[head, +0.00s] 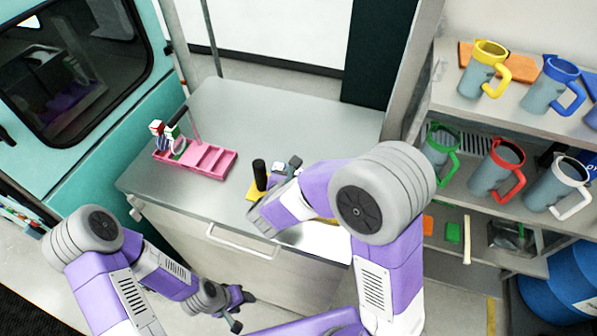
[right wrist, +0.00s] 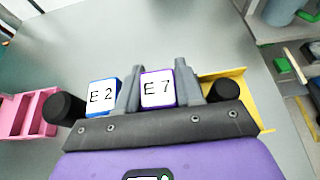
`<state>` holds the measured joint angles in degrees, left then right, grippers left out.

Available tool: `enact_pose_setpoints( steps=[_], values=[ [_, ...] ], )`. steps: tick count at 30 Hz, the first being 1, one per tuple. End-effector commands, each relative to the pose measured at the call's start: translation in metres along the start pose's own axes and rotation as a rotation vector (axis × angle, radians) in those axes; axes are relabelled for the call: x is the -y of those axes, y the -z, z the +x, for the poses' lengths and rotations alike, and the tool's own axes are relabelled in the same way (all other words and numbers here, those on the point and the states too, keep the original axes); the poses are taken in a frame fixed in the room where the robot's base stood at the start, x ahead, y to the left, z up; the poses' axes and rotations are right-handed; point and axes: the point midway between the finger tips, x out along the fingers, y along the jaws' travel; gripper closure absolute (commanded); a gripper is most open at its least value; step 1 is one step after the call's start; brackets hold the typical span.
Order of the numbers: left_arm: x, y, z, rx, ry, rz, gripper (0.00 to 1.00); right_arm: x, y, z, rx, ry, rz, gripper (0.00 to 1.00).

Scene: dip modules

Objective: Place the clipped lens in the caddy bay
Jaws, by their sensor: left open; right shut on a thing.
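The pink caddy (head: 218,161) lies on the grey worktop, with empty bays at its right. A small round, ring-like thing (head: 179,146) stands at its left end among small coloured blocks; I cannot tell if it is the lens. My right gripper (right wrist: 158,75) is shut on a white-faced, purple-edged block marked E7 (right wrist: 157,90). A blue-edged block marked E2 (right wrist: 101,96) stands just left of its fingers. In the head view my right arm hides most of this spot. My left gripper (head: 243,311) is open and empty, low in front of the counter.
A yellow holder (right wrist: 245,92) lies by the right gripper, with a black upright cylinder (head: 259,174) beside it. The grey worktop (head: 290,115) is clear behind. Shelves with several mugs, such as a red-handled one (head: 492,170), stand at the right.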

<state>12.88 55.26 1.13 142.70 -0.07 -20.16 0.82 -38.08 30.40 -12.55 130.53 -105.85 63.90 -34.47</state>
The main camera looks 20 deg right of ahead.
Motion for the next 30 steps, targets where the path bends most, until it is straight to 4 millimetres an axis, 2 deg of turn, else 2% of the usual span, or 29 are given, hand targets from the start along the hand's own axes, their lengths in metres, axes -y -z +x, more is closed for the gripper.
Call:
enact_pose_setpoints(
  steps=[4, 5, 6, 18, 23, 30],
  values=[
    [0.002, 0.0, 0.005, 0.0, 0.0, 0.0, 0.5, 0.0, 0.004, 0.002, 0.0, 0.0, 0.001, 1.0],
    [0.001, 0.0, 0.004, 0.0, 0.0, 0.0, 0.5, 0.0, 0.003, 0.002, 0.0, 0.0, 0.0, 0.6],
    [0.001, 0.0, 0.003, 0.0, 0.0, 0.0, 0.5, 0.0, 0.003, 0.001, 0.0, 0.0, 0.0, 0.54],
    [-0.001, 0.0, -0.002, 0.0, 0.0, 0.0, 0.5, 0.0, -0.003, -0.001, 0.0, 0.0, 0.0, 0.54],
    [-0.001, 0.0, -0.003, 0.0, 0.0, 0.0, 0.5, -0.002, -0.001, -0.03, 0.001, -0.007, 0.0, 0.54],
    [-0.003, 0.0, -0.007, 0.0, 0.0, 0.0, 0.5, -0.001, -0.002, -0.083, 0.001, -0.005, 0.001, 0.54]
  ],
)
